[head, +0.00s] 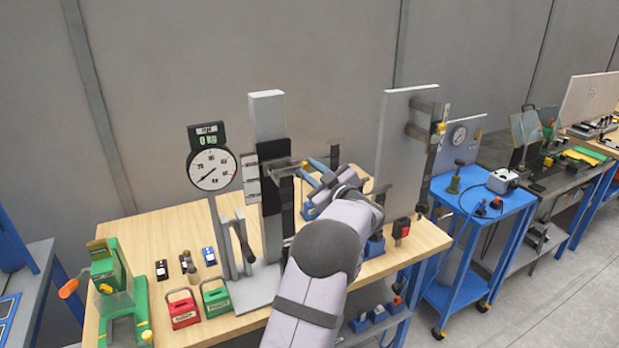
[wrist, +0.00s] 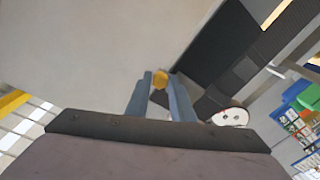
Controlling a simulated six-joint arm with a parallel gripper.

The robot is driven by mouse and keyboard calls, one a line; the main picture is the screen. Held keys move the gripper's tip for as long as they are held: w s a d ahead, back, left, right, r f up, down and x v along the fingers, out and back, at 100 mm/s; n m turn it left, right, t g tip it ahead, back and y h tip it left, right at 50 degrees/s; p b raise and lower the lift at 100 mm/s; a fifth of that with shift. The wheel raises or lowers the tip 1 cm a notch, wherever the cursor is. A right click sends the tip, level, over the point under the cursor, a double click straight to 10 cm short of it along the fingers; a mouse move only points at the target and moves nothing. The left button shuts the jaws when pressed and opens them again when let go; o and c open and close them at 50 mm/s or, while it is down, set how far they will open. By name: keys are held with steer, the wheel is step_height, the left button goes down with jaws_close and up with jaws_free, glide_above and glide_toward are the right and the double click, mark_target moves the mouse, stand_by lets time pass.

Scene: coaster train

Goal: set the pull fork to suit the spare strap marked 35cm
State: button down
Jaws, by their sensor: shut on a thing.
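My gripper (head: 311,168) is beside the upright test stand, at the height of a dark bracket (head: 280,160) on its black rail. In the wrist view its two blue-grey fingers (wrist: 160,88) are shut on a small yellow knob (wrist: 160,78), next to the dark rail (wrist: 202,45). The bracket may be the pull fork, but I cannot tell its setting. My arm hides part of the stand. I cannot make out a strap marked 35cm; dark pieces hang by the grey board (head: 395,140) to the right, with no readable marks.
A round dial gauge (head: 211,168) with a display reading 0 kg stands left of the rail. A red box (head: 182,312), a green box (head: 216,300) and a green device (head: 110,275) stand on the wooden bench (head: 140,222). A blue cart (head: 485,200) is at the right.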

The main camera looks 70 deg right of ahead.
steer(key=c, duration=1.5)
jaws_free()
steer(key=shift+c, duration=0.2)
steer(key=shift+s+a+f+b, duration=0.15)
steer(key=shift+s+a+b, duration=0.15)
steer(key=shift+s+b, duration=0.15)
steer(key=b+v, duration=0.3)
steer(key=v, duration=0.3)
steer(key=shift+s+a, duration=0.1)
